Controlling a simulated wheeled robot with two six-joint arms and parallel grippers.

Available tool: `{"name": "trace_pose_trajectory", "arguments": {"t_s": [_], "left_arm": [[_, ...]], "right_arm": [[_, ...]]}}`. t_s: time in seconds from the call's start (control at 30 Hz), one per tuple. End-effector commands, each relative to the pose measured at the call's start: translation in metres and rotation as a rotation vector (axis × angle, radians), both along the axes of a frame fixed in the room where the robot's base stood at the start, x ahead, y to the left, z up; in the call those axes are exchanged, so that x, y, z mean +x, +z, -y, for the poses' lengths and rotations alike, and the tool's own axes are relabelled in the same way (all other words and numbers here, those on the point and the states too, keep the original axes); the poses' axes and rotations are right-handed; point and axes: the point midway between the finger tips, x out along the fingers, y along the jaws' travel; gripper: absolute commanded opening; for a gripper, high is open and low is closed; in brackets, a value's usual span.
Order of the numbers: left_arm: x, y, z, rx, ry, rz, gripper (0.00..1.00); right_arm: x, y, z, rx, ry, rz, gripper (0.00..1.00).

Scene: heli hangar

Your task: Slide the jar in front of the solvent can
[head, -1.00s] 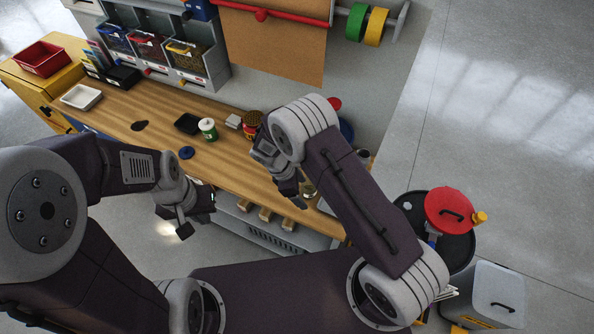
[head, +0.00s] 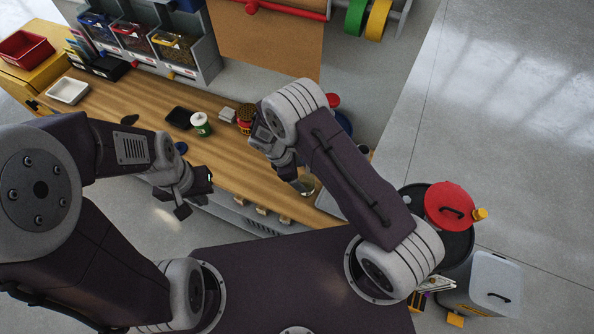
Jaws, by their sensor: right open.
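A small white jar with a green band (head: 201,124) stands upright on the wooden workbench, left of my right gripper. A yellow and dark container (head: 245,117) stands at the back of the bench, partly behind my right arm. A red-topped object (head: 332,100) shows behind that arm; I cannot tell which of these is the solvent can. My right gripper (head: 303,187) is open over the bench's right part, close to a small round item (head: 309,186) that it mostly hides. My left gripper (head: 203,187) is at the bench's front edge, apart from the jar; its jaw opening is unclear.
A black tray (head: 179,117), a blue disc (head: 181,148) and a grey block (head: 227,114) lie near the jar. A white tray (head: 68,91) and parts bins (head: 172,50) are at the left. A drum with a red lid (head: 450,205) stands on the floor right.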

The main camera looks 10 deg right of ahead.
Motion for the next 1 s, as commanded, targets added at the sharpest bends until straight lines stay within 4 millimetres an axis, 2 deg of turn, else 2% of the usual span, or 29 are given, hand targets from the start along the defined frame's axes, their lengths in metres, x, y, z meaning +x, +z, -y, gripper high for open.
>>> {"name": "trace_pose_trajectory", "arguments": {"t_s": [0.1, 0.4, 0.57, 0.8, 1.0], "left_arm": [[0.000, 0.013, 0.000, 0.000, 0.000, 0.000, 0.00], [0.000, 0.027, 0.000, 0.000, 0.000, 0.000, 0.00], [0.000, 0.028, 0.000, 0.000, 0.000, 0.000, 0.00], [0.000, 0.027, 0.000, 0.000, 0.000, 0.000, 0.00], [0.000, 0.027, 0.000, 0.000, 0.000, 0.000, 0.00]], "right_arm": [[-0.002, -0.017, 0.010, -0.003, -0.001, -0.005, 0.81], [-0.002, -0.058, 0.025, -0.001, -0.001, -0.001, 0.81], [-0.002, -0.066, 0.028, 0.001, -0.001, 0.000, 0.81], [-0.002, -0.067, 0.028, 0.001, -0.001, 0.000, 0.81], [-0.002, -0.066, 0.028, 0.000, -0.001, 0.000, 0.25]]}}
